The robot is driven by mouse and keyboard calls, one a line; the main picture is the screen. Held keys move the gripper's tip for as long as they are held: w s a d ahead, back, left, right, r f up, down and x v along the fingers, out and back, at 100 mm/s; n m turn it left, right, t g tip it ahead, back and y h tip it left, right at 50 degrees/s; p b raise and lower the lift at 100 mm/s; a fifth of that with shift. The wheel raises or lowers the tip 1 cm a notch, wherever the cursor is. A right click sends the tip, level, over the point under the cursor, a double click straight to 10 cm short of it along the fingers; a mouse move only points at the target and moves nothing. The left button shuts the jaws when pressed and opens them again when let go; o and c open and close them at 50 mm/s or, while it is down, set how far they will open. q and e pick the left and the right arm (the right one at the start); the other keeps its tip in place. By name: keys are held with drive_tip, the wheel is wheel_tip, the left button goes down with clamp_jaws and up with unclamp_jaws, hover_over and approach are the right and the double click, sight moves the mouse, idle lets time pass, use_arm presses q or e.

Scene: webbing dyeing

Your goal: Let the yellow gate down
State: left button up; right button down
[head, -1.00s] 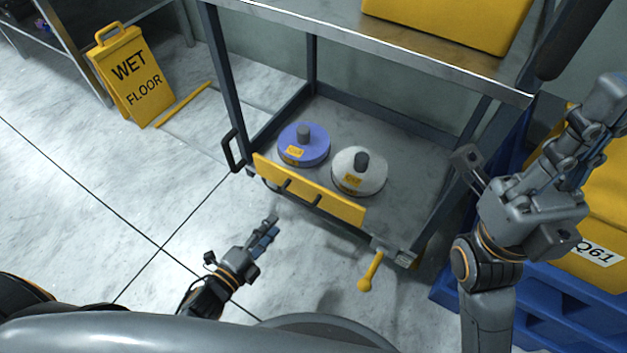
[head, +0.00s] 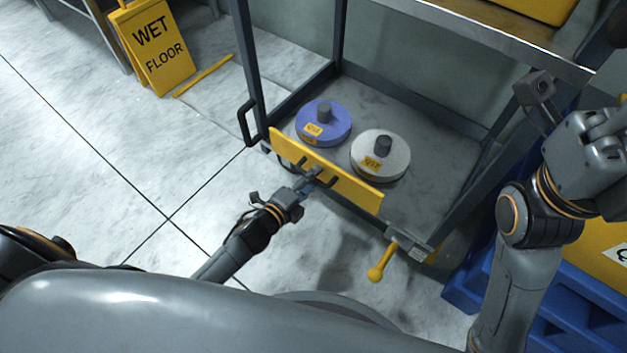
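The yellow gate (head: 350,188) stands upright along the front edge of the cart's lower shelf, with dark handles on its outer face. My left gripper (head: 309,186) is at the gate's outer face, its fingertips by a handle near the middle. The fingers are small and overlap the handle, so I cannot tell whether they are closed on it. My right gripper (head: 582,112) is at the right, fingers spread and empty, partly cut off by the picture edge. A yellow-knobbed lever (head: 381,268) hangs below the gate's right end.
A blue spool (head: 322,126) and a white spool (head: 379,157) sit on the lower shelf behind the gate. A wet-floor sign (head: 155,52) stands at the upper left. A blue pallet (head: 545,303) is at the lower right.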

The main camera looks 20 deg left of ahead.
use_arm(q)
drive_tip(key=shift+w+d, duration=0.1)
drive_tip(key=shift+w, duration=0.2)
clamp_jaws()
